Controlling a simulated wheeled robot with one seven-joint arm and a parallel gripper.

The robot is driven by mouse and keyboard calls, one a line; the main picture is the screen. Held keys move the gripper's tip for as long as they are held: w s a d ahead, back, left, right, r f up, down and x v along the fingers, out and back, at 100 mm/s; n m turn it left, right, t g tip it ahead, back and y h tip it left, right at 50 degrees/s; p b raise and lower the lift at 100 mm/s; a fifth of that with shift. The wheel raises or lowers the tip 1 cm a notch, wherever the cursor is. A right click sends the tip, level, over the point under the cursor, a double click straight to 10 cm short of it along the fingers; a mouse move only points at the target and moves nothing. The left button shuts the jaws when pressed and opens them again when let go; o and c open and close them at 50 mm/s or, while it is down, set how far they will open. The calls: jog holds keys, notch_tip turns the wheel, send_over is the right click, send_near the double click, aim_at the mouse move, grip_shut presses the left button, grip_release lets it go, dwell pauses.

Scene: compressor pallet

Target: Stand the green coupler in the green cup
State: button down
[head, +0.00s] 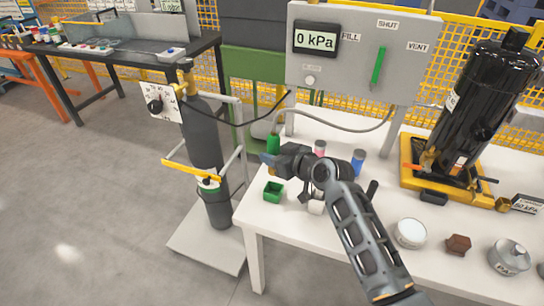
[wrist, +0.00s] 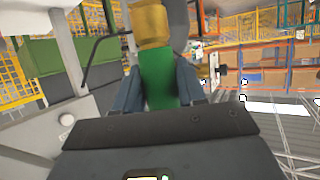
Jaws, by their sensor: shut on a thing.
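The green coupler (head: 273,144) is held upright in my gripper (head: 268,159), above the left part of the white table. In the wrist view the coupler (wrist: 158,78) shows a green body and a brass-coloured end, with a finger of my gripper (wrist: 158,92) on each side. The fingers are shut on its green body. The green cup (head: 273,192) is a small, square, open-topped holder at the table's left edge. It lies below the coupler in the head picture, apart from it, and looks empty.
A pink-topped item (head: 320,148) and a blue item (head: 358,162) stand behind my arm. A grey hose (head: 345,128) curves below the gauge panel (head: 350,95). A white tin (head: 411,233), a brown block (head: 458,244) and the black compressor (head: 478,105) are right. A gas cylinder (head: 203,135) stands left.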

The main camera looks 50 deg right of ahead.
jog(key=shift+f+b, duration=4.65)
jog(key=shift+f, duration=0.25)
jog(key=shift+f+b, duration=0.5)
jog(key=shift+f, duration=0.05)
jog(key=c, duration=0.6)
grip_release()
jog(key=shift+o, duration=0.2)
jog(key=shift+s, duration=0.15)
jog(key=v, duration=0.7)
jog(key=shift+s, duration=0.25)
jog(key=shift+r, duration=0.1)
jog(key=shift+a, duration=0.1)
